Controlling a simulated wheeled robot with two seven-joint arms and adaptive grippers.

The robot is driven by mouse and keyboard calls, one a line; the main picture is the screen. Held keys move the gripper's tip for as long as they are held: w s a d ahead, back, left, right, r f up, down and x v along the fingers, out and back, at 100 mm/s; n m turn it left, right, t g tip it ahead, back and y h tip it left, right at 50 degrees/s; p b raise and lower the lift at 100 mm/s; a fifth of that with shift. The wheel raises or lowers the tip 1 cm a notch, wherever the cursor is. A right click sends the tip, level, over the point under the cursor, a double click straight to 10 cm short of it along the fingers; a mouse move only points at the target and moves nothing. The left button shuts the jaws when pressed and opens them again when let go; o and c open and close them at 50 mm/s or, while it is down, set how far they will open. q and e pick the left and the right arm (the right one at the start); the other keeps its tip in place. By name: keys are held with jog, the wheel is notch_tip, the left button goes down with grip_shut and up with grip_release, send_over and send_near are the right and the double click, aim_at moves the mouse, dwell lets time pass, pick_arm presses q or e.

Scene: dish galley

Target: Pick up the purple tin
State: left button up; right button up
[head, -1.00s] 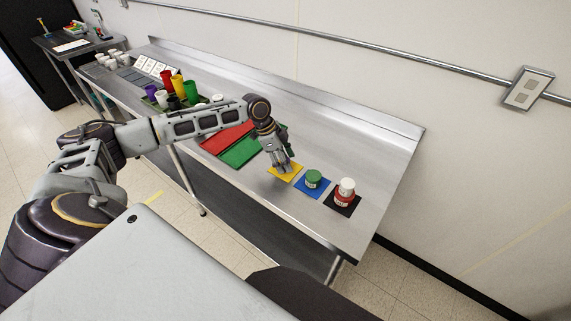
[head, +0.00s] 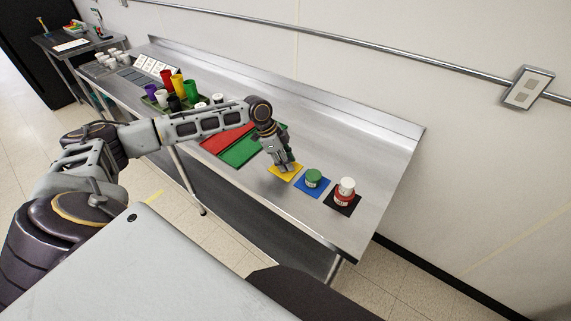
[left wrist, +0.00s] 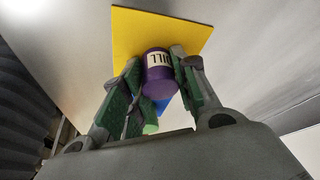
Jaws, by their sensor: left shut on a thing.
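The purple tin (left wrist: 160,78), with a white label, shows in the left wrist view between the fingers of my left gripper (left wrist: 154,88). The fingers are shut on its sides. Behind it is the yellow mat (left wrist: 140,28); I cannot tell whether the tin touches it. In the head view my left gripper (head: 284,167) points down over the yellow mat (head: 287,175), and its fingers hide the tin. My right gripper is not in view.
Right of the yellow mat, a green tin (head: 313,178) sits on a blue mat (head: 309,191), and red and white tins (head: 346,189) are stacked on a black mat (head: 341,206). Red and green mats (head: 240,152) lie left. Cups (head: 178,85) stand farther left.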

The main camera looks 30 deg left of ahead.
pick_arm(q)
jog(key=shift+r, duration=0.15)
jog(key=shift+r, duration=4.9)
